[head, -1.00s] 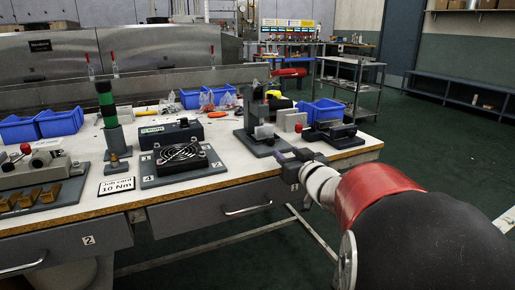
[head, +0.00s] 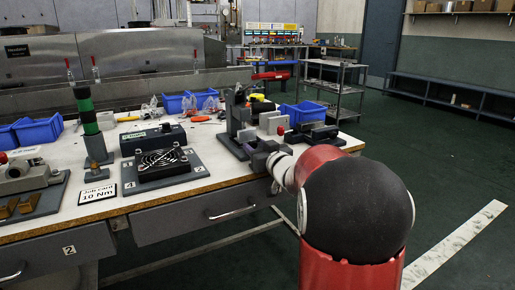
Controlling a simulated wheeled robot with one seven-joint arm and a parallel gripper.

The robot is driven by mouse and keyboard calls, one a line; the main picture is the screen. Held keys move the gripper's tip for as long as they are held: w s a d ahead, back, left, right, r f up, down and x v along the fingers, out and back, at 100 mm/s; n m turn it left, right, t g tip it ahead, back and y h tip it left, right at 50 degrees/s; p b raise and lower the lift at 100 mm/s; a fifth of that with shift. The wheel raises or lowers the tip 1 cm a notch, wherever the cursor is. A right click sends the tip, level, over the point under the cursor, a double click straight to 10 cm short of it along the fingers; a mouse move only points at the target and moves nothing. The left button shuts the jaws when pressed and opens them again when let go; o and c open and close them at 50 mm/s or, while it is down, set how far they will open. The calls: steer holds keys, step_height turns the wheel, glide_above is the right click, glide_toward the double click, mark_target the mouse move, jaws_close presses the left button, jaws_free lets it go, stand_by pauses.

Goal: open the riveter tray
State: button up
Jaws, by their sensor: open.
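My gripper (head: 258,154) is at the right end of the workbench, seen from behind and partly hidden by my own wrist. It is open, and I see nothing between its jaws. Just beyond it stands a dark grey upright press-like tool (head: 236,118) on a flat base, which may be the riveter. A low dark fixture with a red knob (head: 312,133) lies to its right. No tray is clearly recognisable as the riveter's. In the bench front below are grey drawers with bar handles, one (head: 203,212) left of my gripper and one (head: 50,252) marked 2.
On the bench stand a fan on a plate (head: 163,162), a job card (head: 98,192), a green-black column (head: 89,125) and a clamp fixture (head: 30,172). Blue bins (head: 302,115) stand towards the back.

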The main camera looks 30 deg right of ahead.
jaws_close()
steer(key=s, duration=0.6)
steer(key=shift+d, duration=0.1)
steer(key=shift+s, duration=0.1)
jaws_free()
